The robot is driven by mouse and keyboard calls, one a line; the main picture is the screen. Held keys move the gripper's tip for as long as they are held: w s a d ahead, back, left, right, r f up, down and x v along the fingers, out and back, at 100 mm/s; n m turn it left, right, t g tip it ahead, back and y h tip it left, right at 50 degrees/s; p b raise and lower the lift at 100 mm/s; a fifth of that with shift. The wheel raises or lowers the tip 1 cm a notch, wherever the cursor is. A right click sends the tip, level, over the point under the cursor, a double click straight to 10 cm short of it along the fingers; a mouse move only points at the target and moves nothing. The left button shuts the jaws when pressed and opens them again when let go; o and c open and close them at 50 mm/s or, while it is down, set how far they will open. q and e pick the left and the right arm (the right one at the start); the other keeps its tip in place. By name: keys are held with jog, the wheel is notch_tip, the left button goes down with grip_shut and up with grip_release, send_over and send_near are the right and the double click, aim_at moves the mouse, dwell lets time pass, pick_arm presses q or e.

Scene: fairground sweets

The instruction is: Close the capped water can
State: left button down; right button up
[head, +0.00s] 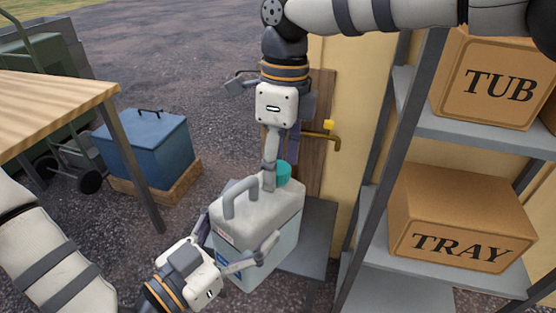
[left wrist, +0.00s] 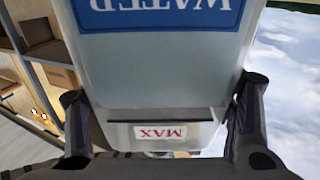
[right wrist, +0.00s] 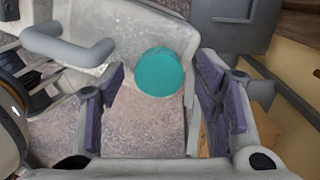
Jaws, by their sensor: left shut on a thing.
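The water can (head: 262,215) is a pale, whitish jug with a grey handle (head: 236,190) and a blue WATER label (left wrist: 160,14). A MAX mark shows on it in the left wrist view. My left gripper (head: 236,246) is shut on the can, one finger on each side. A round teal cap (right wrist: 159,72) sits at the far top corner of the can, partly hidden in the head view (head: 284,173). My right gripper (right wrist: 162,90) is open, with the cap between and just beyond its fingertips. I cannot tell whether the fingers touch it or how tight the cap is.
A grey stand (head: 318,225) lies behind the can. Shelves at the right hold TUB (head: 495,85) and TRAY (head: 460,215) boxes. A wooden table (head: 50,105) and blue cooler (head: 147,145) are at the left.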

notch_tip(320, 180, up, 12)
jog(key=w, duration=0.1)
jog(key=shift+d, duration=0.35)
dwell(0.4)
